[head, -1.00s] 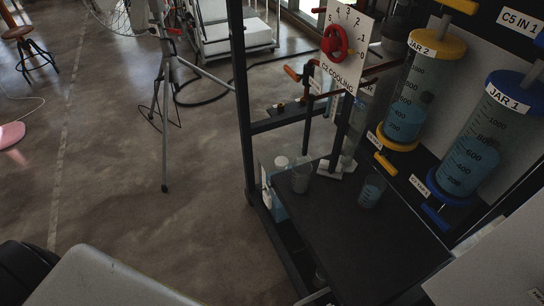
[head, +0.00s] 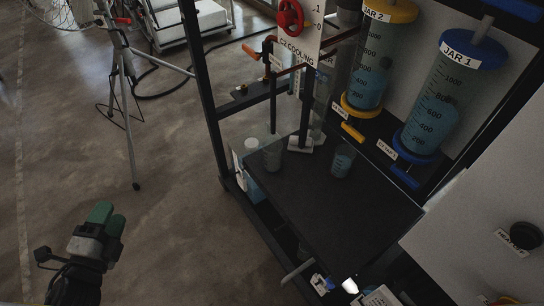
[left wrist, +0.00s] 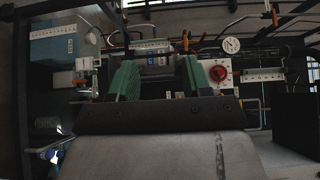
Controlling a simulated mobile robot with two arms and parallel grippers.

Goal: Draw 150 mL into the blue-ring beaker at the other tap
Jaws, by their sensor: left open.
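Two small beakers stand upright on the dark shelf (head: 310,205). The left beaker (head: 272,156) looks clear and grey. The right beaker (head: 342,161) looks bluish; I cannot make out which has a blue ring. Above the shelf hang JAR 2 (head: 372,62) with a yellow tap (head: 353,132) and JAR 1 (head: 440,100) with a blue tap (head: 404,177); both jars hold blue liquid. My left gripper (head: 108,219) is open and empty, over the floor left of the shelf. Its green fingers (left wrist: 160,80) stand apart in the left wrist view. My right gripper is out of view.
A red knob (head: 290,18) on the cooling panel and an orange-handled valve (head: 251,52) are above the shelf's back. A black frame post (head: 200,85) stands at its left. A tripod (head: 122,90) stands farther left. The floor between is clear.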

